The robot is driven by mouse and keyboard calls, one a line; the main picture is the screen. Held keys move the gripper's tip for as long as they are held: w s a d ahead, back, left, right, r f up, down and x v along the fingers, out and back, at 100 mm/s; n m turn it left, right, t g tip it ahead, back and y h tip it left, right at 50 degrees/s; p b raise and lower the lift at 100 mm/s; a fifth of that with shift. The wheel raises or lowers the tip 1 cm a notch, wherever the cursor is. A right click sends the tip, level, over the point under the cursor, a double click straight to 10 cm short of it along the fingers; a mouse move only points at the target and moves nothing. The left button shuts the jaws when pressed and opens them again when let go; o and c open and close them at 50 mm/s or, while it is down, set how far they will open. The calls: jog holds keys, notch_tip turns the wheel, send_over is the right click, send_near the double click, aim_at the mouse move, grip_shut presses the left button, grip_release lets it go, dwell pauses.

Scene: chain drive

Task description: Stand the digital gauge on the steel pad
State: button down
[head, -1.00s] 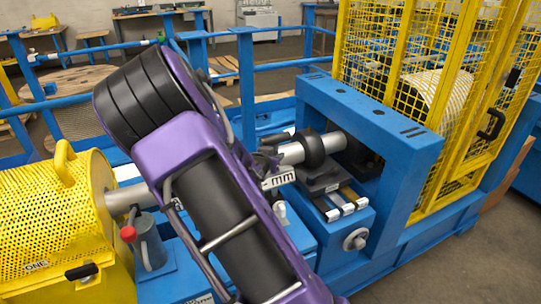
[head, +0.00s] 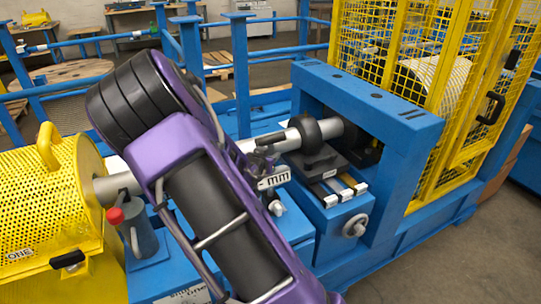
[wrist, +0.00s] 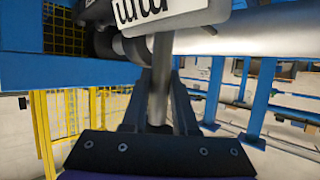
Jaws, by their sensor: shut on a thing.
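The digital gauge (head: 273,178) shows in the head view as a small white plate with "mm" on it, beside the front of my purple arm. In the wrist view, the gauge's white face (wrist: 170,12) is at the top and its grey stem runs down between my fingers. My gripper (wrist: 160,75) is shut on that stem. In the head view my arm hides most of the gripper. A small silver part (head: 277,207) shows below the plate; I cannot tell whether it belongs to the gauge. I cannot make out the steel pad for certain.
A grey shaft (head: 285,141) runs behind the gauge from the yellow perforated guard (head: 45,205) to the blue frame (head: 375,105). A dark bearing block (head: 314,162) sits at its right. A red-topped cylinder (head: 139,238) stands left of my arm. Yellow mesh fencing (head: 455,110) rises at right.

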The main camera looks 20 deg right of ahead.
jog(key=shift+w+f+b, duration=0.1)
jog(key=shift+f+b, duration=0.35)
dwell(0.7)
jog(key=c, duration=0.6)
grip_release()
jog(key=shift+s+f, duration=0.2)
jog(key=shift+f, duration=0.1)
jog(key=shift+s+a+r, duration=0.2)
jog(key=shift+a+r, duration=0.05)
jog(key=shift+a, duration=0.1)
jog(key=p+v, duration=0.4)
jog(key=v, duration=1.2)
jog(key=shift+s+r+p, duration=0.2)
jog(key=shift+r+p, duration=0.05)
jog(key=shift+p, duration=0.05)
